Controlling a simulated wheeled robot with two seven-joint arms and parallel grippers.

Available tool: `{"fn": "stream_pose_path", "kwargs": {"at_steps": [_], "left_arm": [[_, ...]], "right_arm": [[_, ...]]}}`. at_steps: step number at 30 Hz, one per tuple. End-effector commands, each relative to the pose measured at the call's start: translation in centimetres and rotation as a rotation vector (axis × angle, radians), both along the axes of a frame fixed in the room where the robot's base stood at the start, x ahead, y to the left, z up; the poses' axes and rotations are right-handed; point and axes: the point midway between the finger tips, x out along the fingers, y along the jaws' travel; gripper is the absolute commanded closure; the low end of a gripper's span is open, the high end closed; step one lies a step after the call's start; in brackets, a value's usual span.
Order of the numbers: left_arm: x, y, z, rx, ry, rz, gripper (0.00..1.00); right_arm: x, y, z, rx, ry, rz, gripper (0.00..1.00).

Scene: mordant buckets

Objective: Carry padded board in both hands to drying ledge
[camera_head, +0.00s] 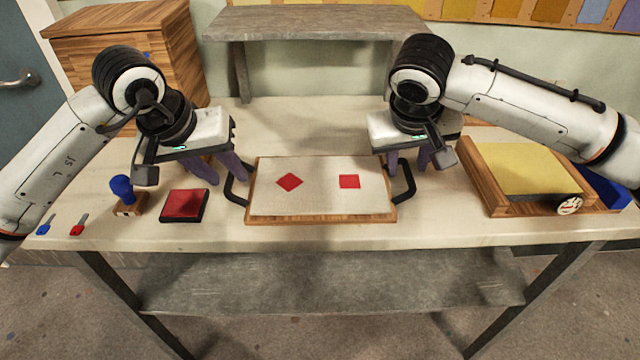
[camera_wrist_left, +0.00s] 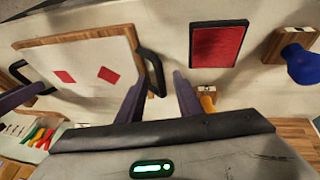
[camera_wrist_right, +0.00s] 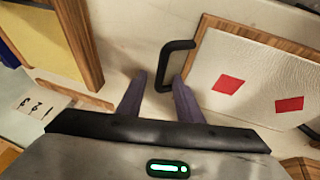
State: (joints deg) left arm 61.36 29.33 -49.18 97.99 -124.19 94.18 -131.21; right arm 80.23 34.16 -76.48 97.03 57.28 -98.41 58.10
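The padded board (camera_head: 320,198), a wooden board with a pale cloth showing a red diamond and a red square, lies flat on the table's front middle. It has a black handle at each end. My left gripper (camera_head: 229,176) is open at the left handle (camera_head: 235,187), which shows between its fingertips in the left wrist view (camera_wrist_left: 160,77). My right gripper (camera_head: 407,172) is open at the right handle (camera_head: 408,186), with the handle between its fingertips in the right wrist view (camera_wrist_right: 164,68). A grey raised ledge (camera_head: 315,22), seemingly the drying ledge, stands empty behind.
A red pad (camera_head: 184,205), a blue-knobbed stamp (camera_head: 122,188) and small blue and red tools lie left. A wooden tray (camera_head: 480,178) with a yellow block is at right. A wooden cabinet (camera_head: 125,50) stands back left. The table between board and ledge is clear.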

Motion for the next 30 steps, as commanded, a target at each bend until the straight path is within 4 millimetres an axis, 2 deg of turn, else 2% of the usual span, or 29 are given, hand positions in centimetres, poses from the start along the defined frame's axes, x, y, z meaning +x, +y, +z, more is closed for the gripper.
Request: {"fn": "stream_pose_path", "kwargs": {"at_steps": [4, 13, 14, 18, 20, 30], "left_arm": [[0.36, -0.21, -0.93, -0.001, 0.000, 0.000, 0.67], [0.45, -0.24, -1.09, 0.000, -0.001, 0.000, 0.67], [0.45, -0.24, -1.09, 0.000, -0.001, 0.000, 0.69], [0.44, -0.22, -1.08, 0.000, 0.000, 0.000, 0.93], [0.44, -0.22, -1.08, 0.000, 0.000, 0.000, 1.00], [0.47, -0.21, -0.96, -0.001, -0.002, 0.000, 1.00]], "right_arm": [[0.36, -0.23, -0.90, 0.000, 0.000, 0.000, 0.67], [0.44, -0.25, -1.09, 0.000, 0.000, 0.001, 0.67], [0.44, -0.25, -1.09, 0.000, 0.000, 0.001, 0.69], [0.43, -0.25, -1.07, 0.000, 0.000, 0.001, 0.93], [0.43, -0.25, -1.07, 0.000, 0.000, 0.001, 1.00], [0.46, -0.25, -0.95, 0.000, -0.002, 0.000, 1.00]]}}
